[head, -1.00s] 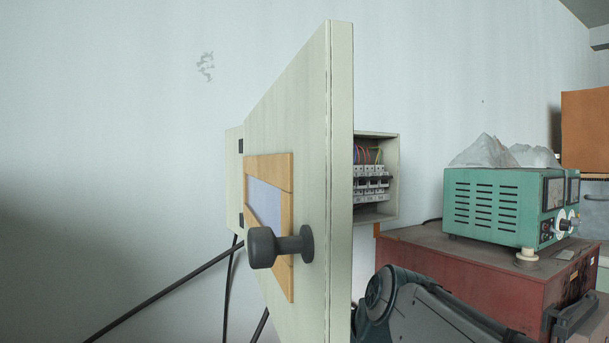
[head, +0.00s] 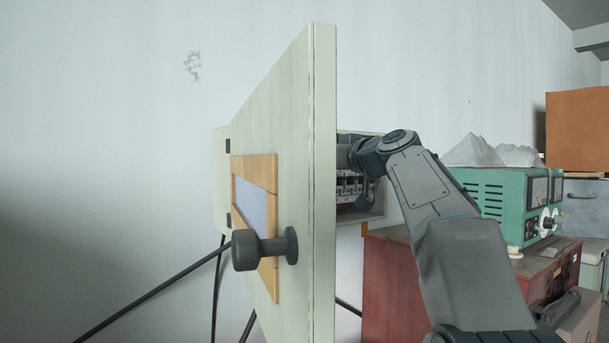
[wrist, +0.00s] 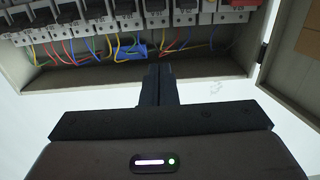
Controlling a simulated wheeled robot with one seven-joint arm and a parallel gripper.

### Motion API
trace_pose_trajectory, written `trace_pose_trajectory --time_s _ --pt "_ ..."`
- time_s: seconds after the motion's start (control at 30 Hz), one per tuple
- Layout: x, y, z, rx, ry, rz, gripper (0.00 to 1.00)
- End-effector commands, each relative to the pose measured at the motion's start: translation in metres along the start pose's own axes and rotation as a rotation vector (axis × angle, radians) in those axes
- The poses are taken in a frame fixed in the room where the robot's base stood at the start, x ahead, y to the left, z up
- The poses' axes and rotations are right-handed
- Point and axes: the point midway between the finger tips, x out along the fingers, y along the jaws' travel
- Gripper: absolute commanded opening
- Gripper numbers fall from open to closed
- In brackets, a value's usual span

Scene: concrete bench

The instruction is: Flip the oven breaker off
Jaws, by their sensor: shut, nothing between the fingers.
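The breaker box (head: 375,212) is on the wall, with its wide door (head: 290,130) swung open toward me. The door hides the left part of the box in the head view. A row of white breakers (head: 350,186) shows inside, and the wrist view shows breakers (wrist: 95,30) along the top with black parts above. I cannot read any label, so I cannot tell which is the oven breaker. My gripper (wrist: 159,68) is shut and empty. Its fingertips are just below the breakers, in front of the coloured wires. In the head view the fingers are hidden behind the door.
A round grey knob (head: 262,250) sticks out from the door. A green instrument (head: 500,200) stands on a red cabinet (head: 395,285) to the right of my arm.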

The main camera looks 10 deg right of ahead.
Motion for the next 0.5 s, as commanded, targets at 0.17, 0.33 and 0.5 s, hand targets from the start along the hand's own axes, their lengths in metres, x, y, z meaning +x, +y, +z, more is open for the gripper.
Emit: trace_pose_trajectory --time_s 0.17,0.33,0.5 --pt "0.0 0.0 0.0 -0.001 0.001 0.0 0.0" --pt "0.002 0.0 -0.001 0.0 0.0 0.0 0.0" --pt "0.018 0.0 -0.003 0.002 -0.002 -0.002 0.0"
